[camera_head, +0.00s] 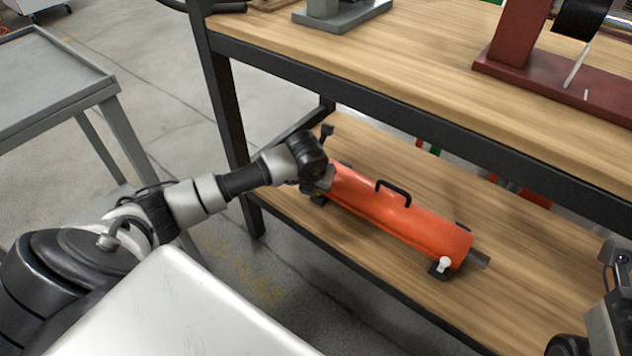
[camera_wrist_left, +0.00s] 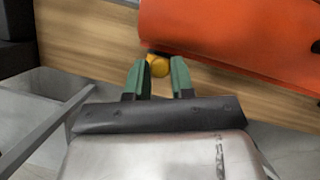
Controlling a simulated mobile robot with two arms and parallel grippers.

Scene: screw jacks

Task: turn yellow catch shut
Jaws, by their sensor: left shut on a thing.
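The orange cylindrical body (camera_head: 400,212) lies on the lower wooden shelf, with a black handle on top. The yellow catch (camera_wrist_left: 158,66) shows in the left wrist view as a small rounded knob at the lower edge of the orange body. My left gripper (camera_wrist_left: 158,72) has its green fingers on both sides of the knob, shut on it. In the head view my left gripper (camera_head: 325,180) is at the left end of the orange body and the yellow catch is hidden behind it. A white catch (camera_head: 445,264) shows at the right end. My right gripper is not seen; only part of the right arm shows.
The upper wooden shelf (camera_head: 420,65) with its black frame overhangs the lower shelf (camera_head: 350,255). A black table leg (camera_head: 232,135) stands just left of the orange body. A grey cart (camera_head: 55,80) is at the far left. Red and grey equipment stands on the upper shelf.

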